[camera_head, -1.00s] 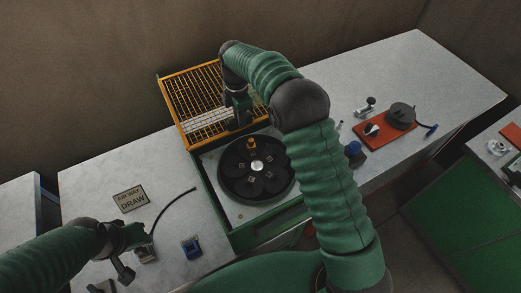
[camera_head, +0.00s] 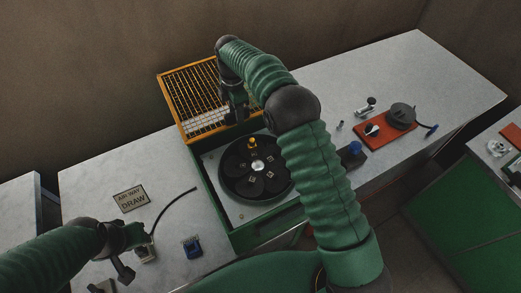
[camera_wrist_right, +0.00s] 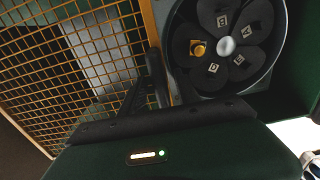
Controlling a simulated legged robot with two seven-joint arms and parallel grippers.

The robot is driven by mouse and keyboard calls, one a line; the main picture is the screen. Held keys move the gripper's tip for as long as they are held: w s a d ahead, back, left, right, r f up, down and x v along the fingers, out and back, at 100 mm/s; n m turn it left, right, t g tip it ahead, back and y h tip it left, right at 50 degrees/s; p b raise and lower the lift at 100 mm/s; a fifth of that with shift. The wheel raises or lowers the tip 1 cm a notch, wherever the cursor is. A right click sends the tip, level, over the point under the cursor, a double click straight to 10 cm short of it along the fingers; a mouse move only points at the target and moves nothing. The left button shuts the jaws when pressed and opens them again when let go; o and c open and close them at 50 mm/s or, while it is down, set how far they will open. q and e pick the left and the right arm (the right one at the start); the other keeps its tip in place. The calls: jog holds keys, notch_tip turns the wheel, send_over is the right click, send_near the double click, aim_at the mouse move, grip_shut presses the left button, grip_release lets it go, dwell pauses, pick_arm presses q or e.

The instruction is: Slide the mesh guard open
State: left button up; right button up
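The mesh guard (camera_head: 200,92) is an orange-framed grid at the back of the green machine, beyond the black rotor disc (camera_head: 258,167). The disc lies uncovered in front of it. My right gripper (camera_head: 236,112) is down at the guard's front part, near the edge facing the disc. In the right wrist view its dark fingers (camera_wrist_right: 147,85) are beside the guard's orange edge bar (camera_wrist_right: 152,35); whether they grip anything is hidden. My left gripper (camera_head: 127,258) is low over the bench at the left, apart from the guard; its fingers are too unclear to read.
A yellow knob (camera_head: 252,143) stands on the disc. A red board (camera_head: 387,131) with a black round part is on the right. A wall stands behind the guard.

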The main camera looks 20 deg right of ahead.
notch_tip(320, 180, up, 3)
jog(key=p, duration=0.3)
jog(key=shift+d+r, duration=0.1)
jog(key=shift+r, duration=0.1)
notch_tip(320, 180, up, 4)
jog(key=p, duration=0.3)
jog(key=shift+f+p, duration=0.15)
jog(key=shift+p, duration=0.25)
jog(key=shift+f, duration=0.1)
